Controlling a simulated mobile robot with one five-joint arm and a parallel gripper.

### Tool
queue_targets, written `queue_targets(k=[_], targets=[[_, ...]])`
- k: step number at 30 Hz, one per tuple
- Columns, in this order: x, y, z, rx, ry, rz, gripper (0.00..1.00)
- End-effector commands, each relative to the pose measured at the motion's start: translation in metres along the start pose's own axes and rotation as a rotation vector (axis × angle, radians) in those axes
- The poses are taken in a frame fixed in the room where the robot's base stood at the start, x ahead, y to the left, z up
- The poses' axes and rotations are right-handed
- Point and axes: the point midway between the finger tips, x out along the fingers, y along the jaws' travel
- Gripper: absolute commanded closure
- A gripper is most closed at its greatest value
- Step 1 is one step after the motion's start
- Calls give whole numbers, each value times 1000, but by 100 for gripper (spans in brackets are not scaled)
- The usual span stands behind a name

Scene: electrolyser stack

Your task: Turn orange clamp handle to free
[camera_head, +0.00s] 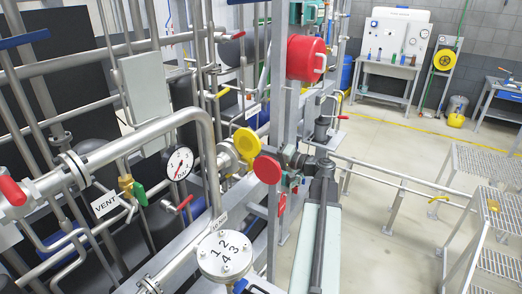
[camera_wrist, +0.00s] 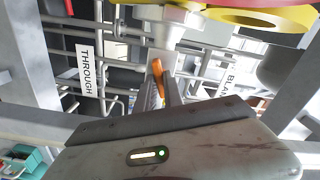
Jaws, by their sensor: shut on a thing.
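The orange clamp handle (camera_wrist: 157,68) shows in the middle of the wrist view, at the far end of my gripper. My gripper (camera_wrist: 164,84) is shut on it, with the two narrow fingers on either side. The fingers partly hide the handle's lower part. A "THROUGH" label (camera_wrist: 86,70) is to the left of the handle and a partly hidden "BLANK" label (camera_wrist: 230,76) is to the right. I cannot make out the orange handle in the head view.
In the wrist view, a yellow disc (camera_wrist: 262,19) hangs close above right, with grey posts at both sides. In the head view, yellow (camera_head: 246,142) and red (camera_head: 267,168) discs stand by the pipework, near a gauge (camera_head: 179,164). Open floor (camera_head: 385,150) lies right.

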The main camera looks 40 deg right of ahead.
Motion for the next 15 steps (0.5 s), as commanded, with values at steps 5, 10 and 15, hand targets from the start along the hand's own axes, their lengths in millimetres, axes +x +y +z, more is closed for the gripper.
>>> queue_targets(k=[5,10,15], targets=[[0,0,0,-201,0,0,100],[0,0,0,-390,0,1,100],[0,0,0,-400,0,1,100]])
